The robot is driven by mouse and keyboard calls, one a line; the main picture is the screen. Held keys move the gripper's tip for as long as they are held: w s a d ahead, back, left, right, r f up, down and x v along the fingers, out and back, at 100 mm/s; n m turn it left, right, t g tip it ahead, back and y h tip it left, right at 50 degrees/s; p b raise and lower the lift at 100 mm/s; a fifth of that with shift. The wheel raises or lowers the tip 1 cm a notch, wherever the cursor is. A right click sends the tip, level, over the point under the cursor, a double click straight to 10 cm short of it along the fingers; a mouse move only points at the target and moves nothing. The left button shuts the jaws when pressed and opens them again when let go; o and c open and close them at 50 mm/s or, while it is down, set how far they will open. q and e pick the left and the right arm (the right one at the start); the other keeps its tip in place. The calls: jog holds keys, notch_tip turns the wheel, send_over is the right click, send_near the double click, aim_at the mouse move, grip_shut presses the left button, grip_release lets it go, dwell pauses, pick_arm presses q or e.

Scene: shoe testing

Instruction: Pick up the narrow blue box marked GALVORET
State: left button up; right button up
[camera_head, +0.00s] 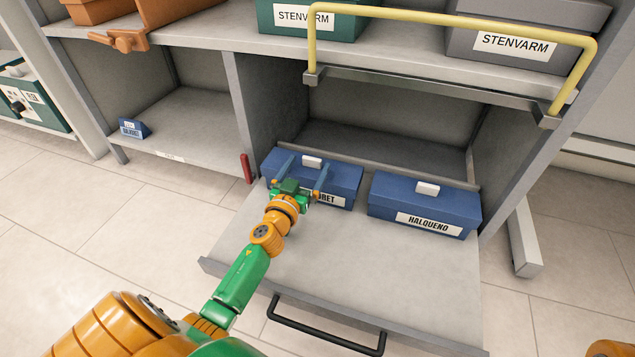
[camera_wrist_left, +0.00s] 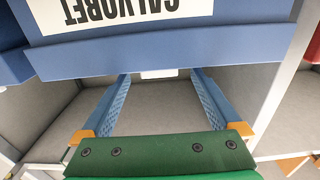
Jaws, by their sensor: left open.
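The narrow blue box marked GALVORET (camera_head: 345,182) sits on the left of the pulled-out drawer, with a white knob (camera_head: 312,162) on its lid. In the head view my gripper hides the start of its label. The left wrist view shows the label upside down on the box front (camera_wrist_left: 200,52). My left gripper (camera_head: 308,164) is open over the box, its two blue fingers apart on either side of the knob. In the left wrist view the knob shows between the fingertips (camera_wrist_left: 158,76), partly hidden by the lid edge. Contact cannot be told. My right gripper is out of view.
A blue HALQUENO box (camera_head: 425,203) stands close on the right. The drawer's front (camera_head: 350,270) is clear, with a black handle (camera_head: 325,325). A yellow rail (camera_head: 455,15) and shelf edge lie above and behind. A small blue box (camera_head: 134,128) sits on the left shelf.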

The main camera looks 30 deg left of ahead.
aim_at(311, 162)
pick_arm(q)
jog(key=x, duration=0.3)
jog(key=shift+w+b, duration=0.15)
jog(key=shift+b, duration=0.2)
grip_shut()
